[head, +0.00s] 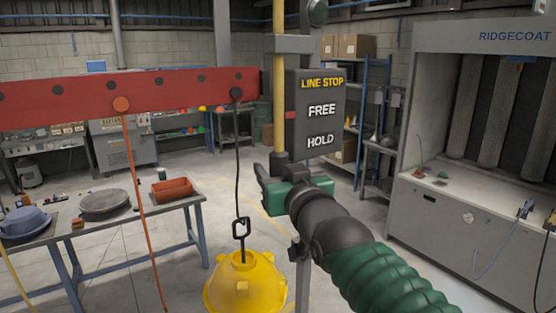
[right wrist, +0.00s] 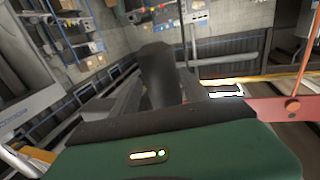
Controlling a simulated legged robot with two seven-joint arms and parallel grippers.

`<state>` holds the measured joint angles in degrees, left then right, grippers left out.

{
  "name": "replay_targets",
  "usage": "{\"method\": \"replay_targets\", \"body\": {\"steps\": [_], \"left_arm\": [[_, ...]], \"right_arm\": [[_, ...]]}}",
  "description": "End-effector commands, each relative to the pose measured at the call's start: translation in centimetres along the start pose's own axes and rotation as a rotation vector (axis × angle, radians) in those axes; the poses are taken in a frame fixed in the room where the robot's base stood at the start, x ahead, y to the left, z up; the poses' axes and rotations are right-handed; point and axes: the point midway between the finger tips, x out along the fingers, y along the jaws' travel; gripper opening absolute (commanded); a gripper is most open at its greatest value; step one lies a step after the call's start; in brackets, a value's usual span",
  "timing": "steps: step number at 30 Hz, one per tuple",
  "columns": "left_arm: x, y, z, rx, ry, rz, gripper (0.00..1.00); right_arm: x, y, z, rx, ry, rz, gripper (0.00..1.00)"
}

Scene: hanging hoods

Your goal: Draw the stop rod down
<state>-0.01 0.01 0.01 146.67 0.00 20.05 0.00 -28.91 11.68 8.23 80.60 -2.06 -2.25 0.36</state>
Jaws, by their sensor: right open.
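The stop rod (head: 279,70) is a yellow upright rod with a dark lower end. It runs along the left side of a dark box (head: 319,112) lettered LINE STOP, FREE and HOLD. My green right gripper (head: 264,180) is at the rod's dark lower end in the head view. In the right wrist view the right gripper (right wrist: 157,95) is open, with a dark upright form between its fingers. I cannot tell whether the fingers touch it. My left gripper is not in view.
A red beam (head: 170,92) crosses at left. A yellow hood (head: 245,285) hangs from it on a dark cord, beside an orange cord (head: 135,180). A workbench (head: 125,228) stands at left, and a grey RIDGECOAT booth (head: 440,215) at right.

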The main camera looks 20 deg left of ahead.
Motion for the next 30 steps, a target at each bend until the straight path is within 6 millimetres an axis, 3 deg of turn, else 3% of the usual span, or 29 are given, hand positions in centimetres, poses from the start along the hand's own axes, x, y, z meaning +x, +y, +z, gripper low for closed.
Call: {"method": "replay_targets", "body": {"steps": [4, 16, 30], "left_arm": [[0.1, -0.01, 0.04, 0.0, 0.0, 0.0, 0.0], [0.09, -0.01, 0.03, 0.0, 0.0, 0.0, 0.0], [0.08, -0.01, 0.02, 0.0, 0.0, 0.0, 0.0]], "right_arm": [[0.04, 0.01, 0.12, 0.0, -0.001, 0.0, 0.53], [0.02, -0.02, 0.11, 0.001, -0.001, -0.001, 0.01], [-0.05, 0.01, 0.08, 0.001, -0.002, 0.0, 0.0]]}}
